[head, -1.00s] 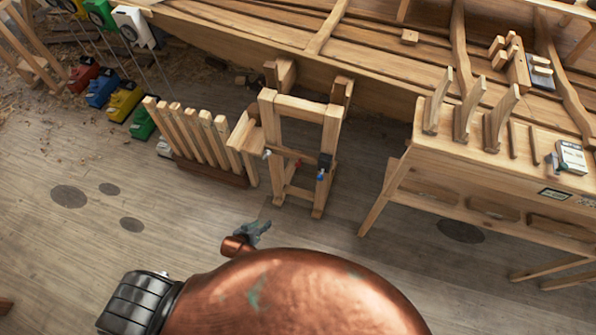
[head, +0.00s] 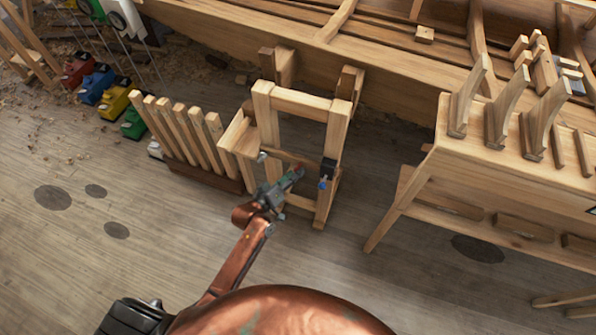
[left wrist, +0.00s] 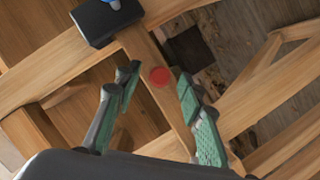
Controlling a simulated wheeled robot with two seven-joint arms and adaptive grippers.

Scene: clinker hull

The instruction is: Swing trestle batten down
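The wooden trestle (head: 334,130) stands upright on the floor beside the hull. A thin batten (head: 285,156) crosses its open frame, sloping slightly down to the right. At its right end is a black block (head: 328,170) with a blue knob (head: 323,184); the block also shows in the left wrist view (left wrist: 103,22). My left gripper (head: 294,176) is just in front of the batten. In the left wrist view its green-padded fingers (left wrist: 158,90) are apart, with a wooden bar bearing a red spot (left wrist: 160,77) appearing between them. Contact cannot be told. My right gripper is out of view.
A rack of upright slats (head: 185,135) stands close left of the trestle. A wooden bench (head: 440,165) with curved pieces stands to the right. The hull (head: 385,75) lies behind. Coloured blocks (head: 97,85) sit at the far left. Floor in front is clear.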

